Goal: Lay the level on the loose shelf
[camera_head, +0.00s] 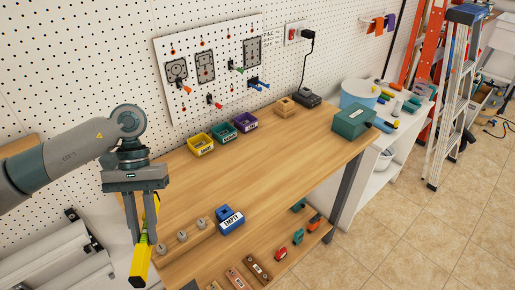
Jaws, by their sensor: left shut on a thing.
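My left gripper (144,238) is at the left, in front of the workbench's left end. Its two fingers point down and are closed on a yellow level (142,262). The level is long and narrow, and its near end hangs below the fingertips. Part of it is hidden behind the fingers. I cannot tell for sure which board is the loose shelf. A lower wooden shelf (265,247) with tools on it shows under the bench top. My right gripper is not in view.
The wooden bench top (270,165) is bare in its middle. Yellow (200,144), green and purple bins stand at its back. A blue bin (230,220) and a strip with three knobs (182,236) are near the front. A green box (353,122) stands at the right end.

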